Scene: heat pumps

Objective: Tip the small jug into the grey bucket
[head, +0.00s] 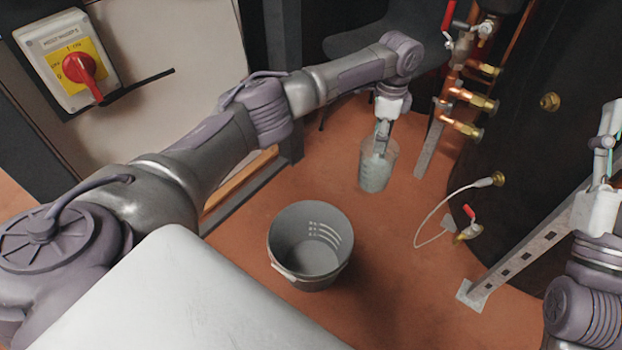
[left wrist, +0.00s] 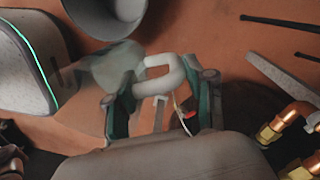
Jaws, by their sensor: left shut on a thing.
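The small jug (head: 374,172) is clear, with pale contents low inside, and hangs roughly upright beyond and to the right of the bucket. My left gripper (head: 383,128) is shut on it from above. In the left wrist view the jug's white handle (left wrist: 163,72) sits between the fingers (left wrist: 162,98), and its clear body (left wrist: 117,68) shows to the left. The grey bucket (head: 303,268) stands open on the floor and looks empty; it also shows at the top of the left wrist view (left wrist: 104,18). My right gripper (head: 606,145) is at the right edge; its jaws are unclear.
A dark tank (head: 540,150) with copper pipes and brass valves (head: 475,100) stands on the right, behind a slotted metal post (head: 510,258). A white hose (head: 432,215) hangs from it. A red switch (head: 80,68) is on the left panel. Reddish floor is clear around the bucket.

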